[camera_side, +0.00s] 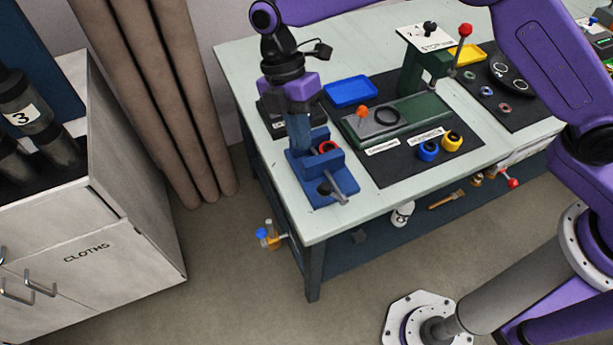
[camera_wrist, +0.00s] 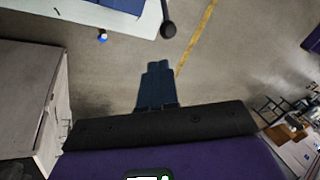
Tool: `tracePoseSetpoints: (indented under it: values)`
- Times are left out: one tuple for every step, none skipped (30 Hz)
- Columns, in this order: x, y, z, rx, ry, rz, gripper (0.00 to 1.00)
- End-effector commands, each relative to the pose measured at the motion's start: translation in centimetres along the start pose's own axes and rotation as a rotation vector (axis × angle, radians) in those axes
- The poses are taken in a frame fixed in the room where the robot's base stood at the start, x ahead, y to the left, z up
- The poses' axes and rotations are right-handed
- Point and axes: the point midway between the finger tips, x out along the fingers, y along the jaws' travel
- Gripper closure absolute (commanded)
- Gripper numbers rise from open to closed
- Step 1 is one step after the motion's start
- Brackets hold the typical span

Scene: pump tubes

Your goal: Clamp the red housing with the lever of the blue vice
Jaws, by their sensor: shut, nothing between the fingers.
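The blue vice (camera_side: 316,187) is at the left front corner of the bench. The red housing (camera_side: 327,147) shows as a small red ring at the vice, partly hidden by the vice and my gripper. The vice's lever (camera_side: 337,188), a grey bar, is at the vice's front; in the wrist view a dark-knobbed bar (camera_wrist: 168,30), apparently this lever, lies beyond my fingertips. My gripper (camera_side: 302,148) is shut and empty, pointing down over the back left of the vice. Its closed fingers (camera_wrist: 158,66) show in the wrist view; contact with the vice cannot be told.
A green fixture (camera_side: 397,122) with a red-knobbed lever (camera_side: 465,30) stands behind right. A cabinet (camera_side: 90,225) stands left, with clear floor between.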

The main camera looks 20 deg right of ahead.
Motion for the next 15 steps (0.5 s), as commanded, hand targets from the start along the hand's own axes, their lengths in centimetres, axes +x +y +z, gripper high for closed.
tracePoseSetpoints:
  values:
    - [0.5,0.6,-1.4,-0.09,-0.055,-0.012,1.0]
    - [0.7,0.9,-2.1,-0.143,-0.09,-0.019,1.0]
    - [0.9,1.3,-3.0,-0.211,-0.135,-0.031,1.0]
    - [1.1,1.5,-3.6,-0.262,-0.169,-0.04,1.0]
    - [1.2,1.7,-4.2,-0.31,-0.203,-0.049,1.0]
    - [1.4,2.0,-5.1,-0.371,-0.246,-0.062,1.0]
    - [1.5,2.2,-5.7,-0.415,-0.277,-0.072,1.0]
    - [1.7,2.3,-6.3,-0.456,-0.308,-0.082,1.0]
    - [1.8,2.5,-7.0,-0.505,-0.344,-0.094,1.0]
    - [1.9,2.5,-7.5,-0.537,-0.369,-0.105,1.0]
    - [2.0,2.6,-8.0,-0.567,-0.391,-0.113,1.0]
    - [2.0,2.7,-8.5,-0.6,-0.418,-0.123,1.0]
    - [2.1,2.7,-8.8,-0.62,-0.435,-0.13,1.0]
    - [2.1,2.8,-9.1,-0.639,-0.45,-0.136,1.0]
    - [2.1,2.8,-9.4,-0.656,-0.464,-0.143,1.0]
